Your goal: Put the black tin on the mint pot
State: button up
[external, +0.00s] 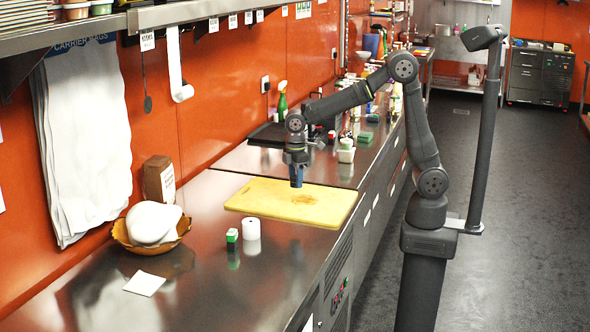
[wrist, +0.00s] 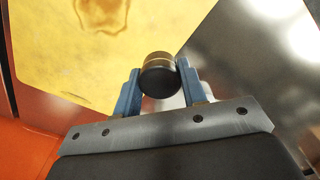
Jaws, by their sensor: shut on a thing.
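My gripper (external: 296,180) is shut above the far part of the yellow cutting board. In the wrist view its two blue fingers (wrist: 159,74) clasp the black tin (wrist: 158,82), a short dark cylinder with a gold band. In the external view the tin cannot be made out between the fingers. Which item is the mint pot is not certain.
The cutting board (external: 262,208) is bare. A white roll (external: 251,229) stands beside the small green-topped pot. A basket (external: 124,234) with white dough, a brown box (external: 158,180) and a white card (external: 144,283) lie to the left. A dark tray (external: 270,134) and bottles stand behind.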

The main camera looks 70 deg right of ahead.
jog(key=w+d+r+m, duration=0.25)
jog(key=d+m, duration=0.25)
jog(key=d, duration=1.2)
jog(key=w+d+r+m, duration=0.1)
jog(key=d+r+m, duration=0.3)
jog(key=d, duration=1.2)
jog(key=s+d+r+m, duration=0.1)
jog(key=s+d+m, duration=0.2)
jog(key=s+d, duration=0.45)
jog(key=s+d+r+m, duration=0.1)
jog(key=s+d+m, duration=0.25)
jog(key=d, duration=0.75)
jog(key=s+d+r+m, duration=0.25)
jog(key=s+d, duration=0.35)
jog(key=d, duration=0.4)
send_over(346, 140)
jog(key=shift+m, duration=0.3)
notch_tip(346, 140, down, 8)
jog(key=shift+s+d+r, duration=0.1)
jog(key=shift+s, duration=0.05)
jog(key=shift+f, duration=2.05)
